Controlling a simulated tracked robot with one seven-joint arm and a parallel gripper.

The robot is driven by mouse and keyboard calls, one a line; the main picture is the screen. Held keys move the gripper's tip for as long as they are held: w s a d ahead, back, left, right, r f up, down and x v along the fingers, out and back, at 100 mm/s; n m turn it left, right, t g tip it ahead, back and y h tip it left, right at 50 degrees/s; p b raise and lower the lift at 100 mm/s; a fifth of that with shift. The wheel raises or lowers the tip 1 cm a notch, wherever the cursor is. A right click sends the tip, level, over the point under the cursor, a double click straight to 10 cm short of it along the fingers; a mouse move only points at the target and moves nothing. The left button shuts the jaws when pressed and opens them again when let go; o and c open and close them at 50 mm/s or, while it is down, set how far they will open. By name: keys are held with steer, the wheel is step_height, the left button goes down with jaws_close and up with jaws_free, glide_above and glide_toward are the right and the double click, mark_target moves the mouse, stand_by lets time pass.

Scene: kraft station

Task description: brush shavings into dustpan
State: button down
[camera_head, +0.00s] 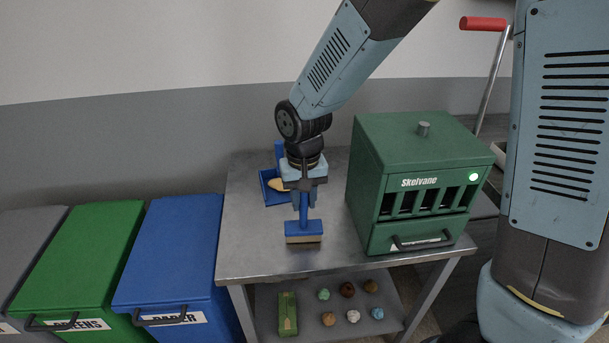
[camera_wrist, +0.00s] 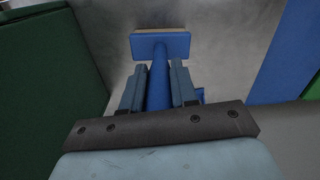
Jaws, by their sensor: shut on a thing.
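A blue brush (camera_head: 303,227) with a pale bristle edge is held by its handle in my gripper (camera_head: 304,195). It hangs with its head down over the metal table, near the middle. Whether the bristles touch the table I cannot tell. In the wrist view the brush (camera_wrist: 160,45) reaches out from between the two fingers of my gripper (camera_wrist: 158,85), which are shut on the handle. A blue dustpan (camera_head: 268,190) stands on the table behind my gripper, partly hidden by it. Tan shavings (camera_head: 279,185) show in the dustpan.
A green Skelvane machine (camera_head: 421,160) stands on the right of the metal table (camera_head: 250,245). Green (camera_head: 85,245) and blue (camera_head: 175,245) lidded bins stand to the left. Several coloured balls and a green box (camera_head: 287,313) lie on the lower shelf. The table's front left is clear.

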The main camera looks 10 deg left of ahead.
steer(key=shift+r, duration=3.6)
steer(key=shift+d+r, duration=0.1)
steer(key=shift+r, duration=0.2)
steer(key=shift+s, duration=0.1)
